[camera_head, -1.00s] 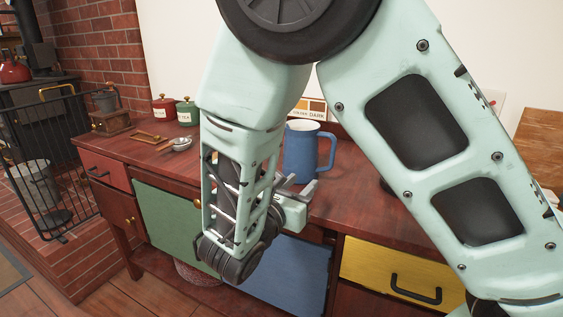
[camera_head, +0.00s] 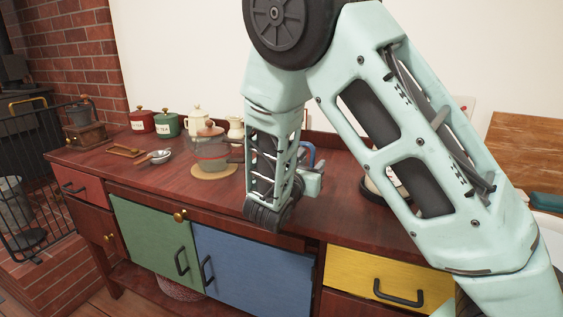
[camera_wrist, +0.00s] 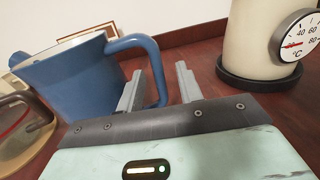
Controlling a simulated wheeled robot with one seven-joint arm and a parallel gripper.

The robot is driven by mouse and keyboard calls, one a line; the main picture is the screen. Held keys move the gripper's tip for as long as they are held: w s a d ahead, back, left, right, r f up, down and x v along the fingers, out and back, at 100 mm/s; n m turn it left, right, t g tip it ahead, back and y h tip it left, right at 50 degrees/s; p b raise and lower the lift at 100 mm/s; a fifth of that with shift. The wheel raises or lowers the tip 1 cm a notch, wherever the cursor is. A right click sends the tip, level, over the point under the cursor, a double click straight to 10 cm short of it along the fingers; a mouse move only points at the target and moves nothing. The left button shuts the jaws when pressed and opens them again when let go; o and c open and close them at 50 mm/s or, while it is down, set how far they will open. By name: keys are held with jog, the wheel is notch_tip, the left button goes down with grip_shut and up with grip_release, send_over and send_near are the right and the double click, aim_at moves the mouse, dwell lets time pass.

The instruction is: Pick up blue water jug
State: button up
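The blue water jug (camera_wrist: 78,82) stands on the wooden counter at the left of the wrist view, with its handle curving to the right. In the head view my arm hides most of it, and only a bit of its blue handle (camera_head: 309,154) shows. My gripper (camera_wrist: 160,85) is open, its two grey fingers pointing toward the jug's handle. The handle's outer part shows between the fingers, behind or level with the left one; I cannot tell how deep it sits. The gripper (camera_head: 317,177) is partly hidden behind my wrist in the head view.
A cream canister with a dial (camera_wrist: 262,40) stands on a dark round base close to the right finger. A glass pot (camera_head: 209,152) on a round board stands left of my arm. Red (camera_head: 142,121) and green (camera_head: 167,124) canisters stand farther left.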

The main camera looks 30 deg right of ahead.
jog(key=shift+x, duration=0.85)
grip_shut()
jog(key=shift+f, duration=0.1)
dwell(0.6)
